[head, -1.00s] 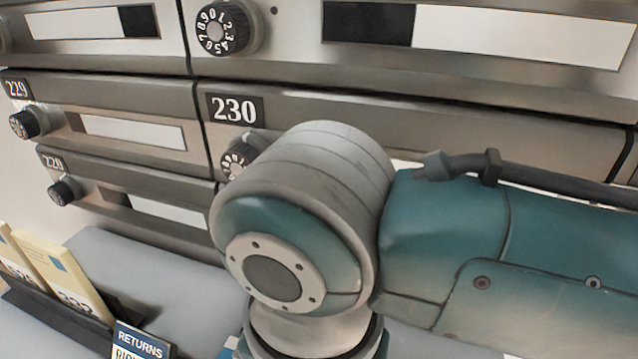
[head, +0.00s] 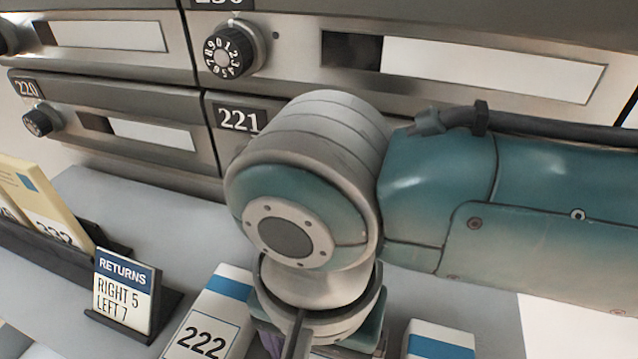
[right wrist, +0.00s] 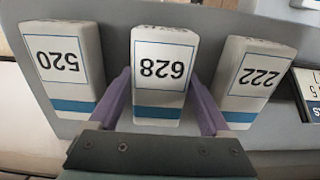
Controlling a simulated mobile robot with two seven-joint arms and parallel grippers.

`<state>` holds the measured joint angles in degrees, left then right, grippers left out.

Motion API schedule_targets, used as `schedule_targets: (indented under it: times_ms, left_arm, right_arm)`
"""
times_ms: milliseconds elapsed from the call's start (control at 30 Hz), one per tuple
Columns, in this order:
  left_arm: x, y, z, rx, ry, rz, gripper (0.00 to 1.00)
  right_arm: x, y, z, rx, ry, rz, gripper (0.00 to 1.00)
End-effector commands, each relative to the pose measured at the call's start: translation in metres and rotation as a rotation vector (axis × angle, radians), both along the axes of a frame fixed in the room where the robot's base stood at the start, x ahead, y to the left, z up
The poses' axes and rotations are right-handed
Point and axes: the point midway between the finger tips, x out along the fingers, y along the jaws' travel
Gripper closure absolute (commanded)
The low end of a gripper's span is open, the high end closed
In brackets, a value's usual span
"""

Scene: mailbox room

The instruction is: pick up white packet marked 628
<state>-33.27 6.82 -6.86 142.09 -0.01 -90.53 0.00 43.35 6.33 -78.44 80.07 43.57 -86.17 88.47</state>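The white packet marked 628 (right wrist: 164,65) stands in the middle of the right wrist view, its number upside down and a blue band at its lower edge. My right gripper (right wrist: 159,76) is open, with one purple finger on each side of this packet. I cannot tell whether the fingers touch it. In the head view my right arm's wrist hides packet 628 and most of the gripper. My left gripper is not in view.
Packet 520 (right wrist: 67,63) and packet 222 (right wrist: 248,75) stand close on either side; packet 222 also shows in the head view (head: 212,310). A RETURNS sign (head: 124,290) and a dark rack (head: 60,258) are at left. Mailboxes (head: 130,115) line the back.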

Motion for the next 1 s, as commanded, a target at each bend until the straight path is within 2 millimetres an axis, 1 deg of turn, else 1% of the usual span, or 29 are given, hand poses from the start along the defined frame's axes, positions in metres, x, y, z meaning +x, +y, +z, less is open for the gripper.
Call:
schedule_targets:
  times_ms: [33,67,567,600,833,933,1000]
  left_arm:
    - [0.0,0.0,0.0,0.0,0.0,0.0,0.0]
    - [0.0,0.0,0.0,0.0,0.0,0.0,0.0]
    - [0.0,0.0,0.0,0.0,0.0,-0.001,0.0]
    - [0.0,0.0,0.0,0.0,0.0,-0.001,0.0]
    - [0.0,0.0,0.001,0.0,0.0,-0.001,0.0]
    - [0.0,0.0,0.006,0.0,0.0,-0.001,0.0]
    - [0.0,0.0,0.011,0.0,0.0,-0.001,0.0]
  right_arm:
    - [0.0,0.0,0.0,0.0,0.0,0.0,0.25]
    - [0.0,0.0,0.0,0.0,0.0,0.0,0.28]
    - [0.0,0.0,0.0,0.0,0.001,0.0,0.84]
    - [0.0,0.0,0.0,0.0,0.001,0.0,0.86]
    - [0.0,0.0,0.001,0.0,0.001,0.0,0.86]
    - [0.0,0.0,0.008,0.001,0.001,0.0,0.86]
    - [0.0,0.0,0.015,0.001,0.001,0.0,0.86]
